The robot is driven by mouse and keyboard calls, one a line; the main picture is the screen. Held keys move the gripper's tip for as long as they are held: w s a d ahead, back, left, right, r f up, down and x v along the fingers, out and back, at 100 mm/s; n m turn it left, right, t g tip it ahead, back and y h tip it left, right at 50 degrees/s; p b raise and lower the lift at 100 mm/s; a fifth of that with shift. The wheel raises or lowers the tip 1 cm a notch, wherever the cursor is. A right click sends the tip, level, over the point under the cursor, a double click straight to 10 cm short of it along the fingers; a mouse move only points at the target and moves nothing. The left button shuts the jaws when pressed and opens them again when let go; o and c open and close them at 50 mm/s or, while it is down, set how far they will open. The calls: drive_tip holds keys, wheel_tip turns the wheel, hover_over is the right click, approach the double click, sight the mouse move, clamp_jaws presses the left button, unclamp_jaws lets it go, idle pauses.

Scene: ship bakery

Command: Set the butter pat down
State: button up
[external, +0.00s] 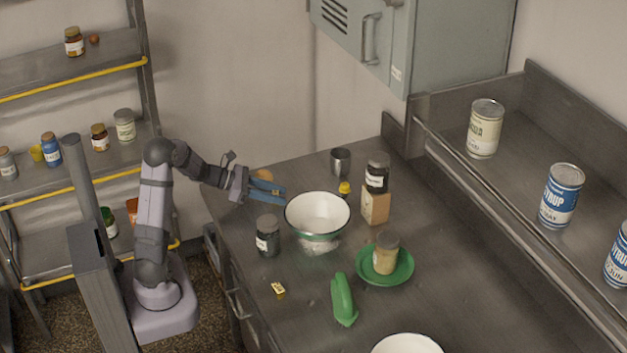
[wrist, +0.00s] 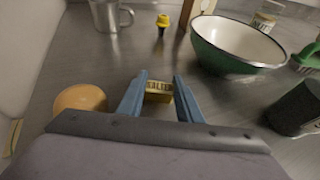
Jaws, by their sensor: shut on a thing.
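My gripper (external: 282,194) is over the back left of the steel counter, just left of the white bowl with a green outside (external: 318,214). In the wrist view my blue fingers (wrist: 160,92) are closed on the butter pat (wrist: 159,88), a small yellow block with dark lettering. The pat is low over the counter; I cannot tell whether it touches. In the external view the held pat is hidden by the fingers. Another small yellow block with dark marks (external: 278,290) lies near the counter's front left edge.
Close to my gripper are a tan round item (wrist: 80,98), a metal cup (external: 340,161), a small yellow item (external: 345,188) and a dark jar (external: 268,235). A green plate (external: 405,270) bears a jar.

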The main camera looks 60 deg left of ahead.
drive_tip(key=shift+f, duration=0.2)
drive_tip(key=o, duration=1.1)
drive_tip(key=shift+r, duration=0.2)
drive_tip(key=b+v, duration=0.1)
drive_tip(key=v, duration=1.1)
drive_tip(key=shift+d+r, duration=0.1)
